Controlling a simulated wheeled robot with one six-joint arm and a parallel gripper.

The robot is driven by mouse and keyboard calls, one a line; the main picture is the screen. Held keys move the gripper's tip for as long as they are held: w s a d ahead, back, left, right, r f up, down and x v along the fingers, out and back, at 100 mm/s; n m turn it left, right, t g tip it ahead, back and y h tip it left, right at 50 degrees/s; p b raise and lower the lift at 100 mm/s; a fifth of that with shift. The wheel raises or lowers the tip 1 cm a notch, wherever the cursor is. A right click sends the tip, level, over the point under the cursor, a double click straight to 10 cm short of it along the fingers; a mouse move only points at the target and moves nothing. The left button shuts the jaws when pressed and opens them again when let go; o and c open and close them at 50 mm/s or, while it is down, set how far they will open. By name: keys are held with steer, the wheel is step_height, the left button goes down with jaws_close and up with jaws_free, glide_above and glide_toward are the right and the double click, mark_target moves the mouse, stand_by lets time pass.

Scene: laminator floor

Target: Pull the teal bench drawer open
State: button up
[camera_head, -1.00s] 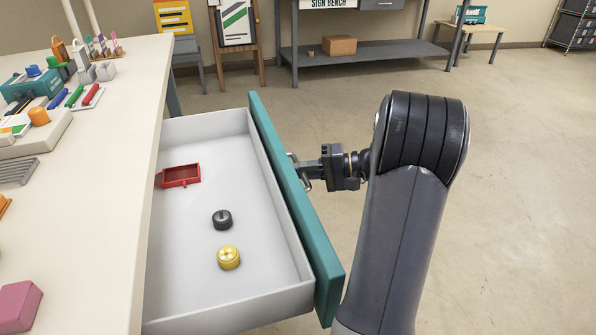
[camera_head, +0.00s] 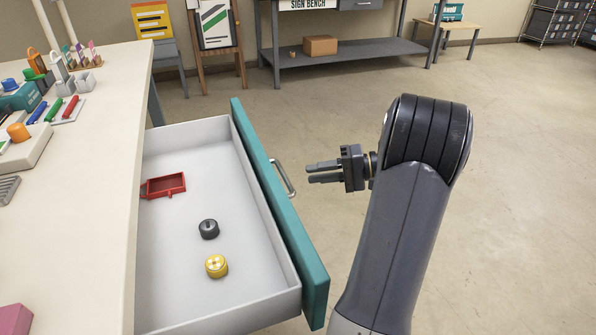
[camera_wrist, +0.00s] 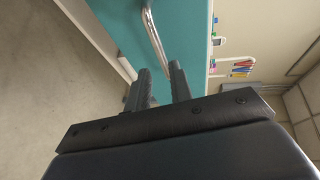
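The teal bench drawer (camera_head: 277,209) stands pulled well out from the bench, its pale inside showing. Its metal bar handle (camera_head: 284,178) is on the teal front. My gripper (camera_head: 308,173) is to the right of the handle, clear of it, with a gap between. Its two fingers are parted with nothing between them. In the wrist view the handle (camera_wrist: 153,35) lies beyond the fingertips (camera_wrist: 160,73), in front of the teal face (camera_wrist: 190,45). Inside the drawer are a red tray (camera_head: 165,185), a dark round piece (camera_head: 209,229) and a yellow round piece (camera_head: 216,266).
The cream bench top (camera_head: 100,150) on the left holds pens, a teal box and other small items. A grey sign bench (camera_head: 345,48) with a cardboard box (camera_head: 320,45) stands at the back. The floor (camera_head: 520,200) right of my arm is clear.

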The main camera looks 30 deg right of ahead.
mark_target(283, 176)
steer(key=v, duration=0.2)
steer(key=shift+s+d, duration=0.15)
steer(key=shift+d, duration=0.1)
steer(key=b+x, duration=0.2)
steer(key=x, duration=0.9)
steer(key=shift+a+r, duration=0.15)
